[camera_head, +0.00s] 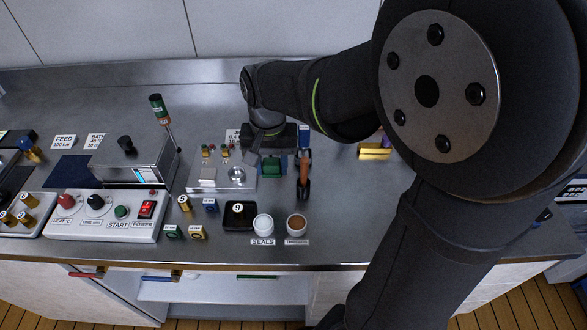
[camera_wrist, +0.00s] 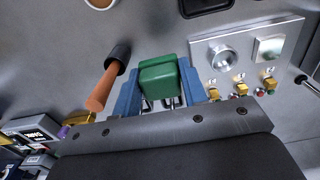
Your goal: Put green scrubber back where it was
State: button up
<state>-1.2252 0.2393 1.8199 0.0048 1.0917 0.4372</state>
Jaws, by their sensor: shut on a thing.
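The green scrubber (camera_wrist: 162,78) is a small green block between the two blue fingers of my gripper (camera_wrist: 160,92) in the wrist view. My gripper is shut on it. In the head view my gripper (camera_head: 271,150) is over the middle of the steel bench, and the scrubber (camera_head: 271,169) shows below it, just right of the silver valve panel. I cannot tell whether the scrubber touches the bench. The place where it was before cannot be told from these frames.
An orange-handled tool (camera_head: 303,181) lies close to the right of the scrubber. The silver panel (camera_head: 222,184) with knobs is close on the left. A black tray (camera_head: 240,215) and two round cups, seals (camera_head: 263,224) and brown-filled (camera_head: 297,224), stand in front. Brass blocks (camera_head: 374,152) lie right.

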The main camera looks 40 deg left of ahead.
aim_at(274, 195)
notch_tip(274, 195, down, 8)
jog(key=shift+f, duration=0.15)
dwell(0.4)
jog(key=o, duration=1)
jog(key=shift+f, duration=0.1)
jog(key=shift+o, duration=0.2)
notch_tip(274, 195, up, 12)
jog(key=shift+w+r, duration=0.1)
jog(key=shift+r, duration=0.05)
notch_tip(274, 195, down, 12)
jog(key=shift+f, duration=0.2)
jog(key=shift+r, duration=2.05)
